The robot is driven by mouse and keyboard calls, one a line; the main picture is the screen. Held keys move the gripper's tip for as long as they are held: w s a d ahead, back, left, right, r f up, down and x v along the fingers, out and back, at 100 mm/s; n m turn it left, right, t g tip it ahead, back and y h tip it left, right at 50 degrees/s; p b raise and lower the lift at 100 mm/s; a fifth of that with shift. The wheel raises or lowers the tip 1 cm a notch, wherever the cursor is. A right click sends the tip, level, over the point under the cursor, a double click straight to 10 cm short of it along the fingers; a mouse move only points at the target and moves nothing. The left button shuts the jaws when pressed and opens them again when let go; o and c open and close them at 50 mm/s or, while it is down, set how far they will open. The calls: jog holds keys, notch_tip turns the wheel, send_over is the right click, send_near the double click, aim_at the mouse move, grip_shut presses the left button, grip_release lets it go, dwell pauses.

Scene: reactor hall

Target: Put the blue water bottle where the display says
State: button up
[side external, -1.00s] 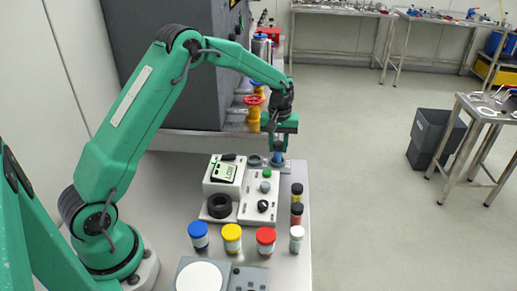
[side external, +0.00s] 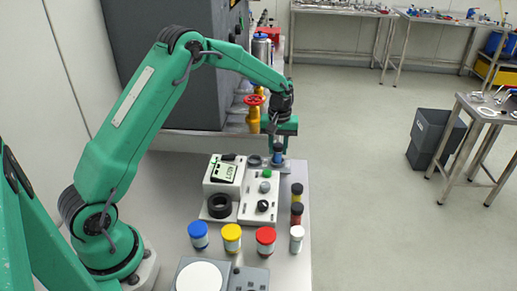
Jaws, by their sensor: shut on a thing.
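My gripper (side external: 279,148) points down at the far end of the bench, shut on a small blue bottle (side external: 278,158). The bottle is upright, its upper part hidden by the jaws. It is over or in a grey fitting (side external: 283,167) behind the control panel; I cannot tell whether it touches. The display (side external: 224,172) is a small lit greenish screen on a white unit with short dark text, too small to read surely. A blue-lidded jar (side external: 198,235) stands at the front left of the bench.
Yellow-lidded (side external: 231,238) and red-lidded (side external: 265,240) jars stand in front. A white panel with knobs (side external: 261,195) is mid-bench. A red valve wheel (side external: 253,100) rises behind.

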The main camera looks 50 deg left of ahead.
jog(key=o, duration=1.6)
jog(key=shift+o, duration=0.2)
jog(key=shift+r, duration=0.1)
jog(key=shift+r, duration=3.45)
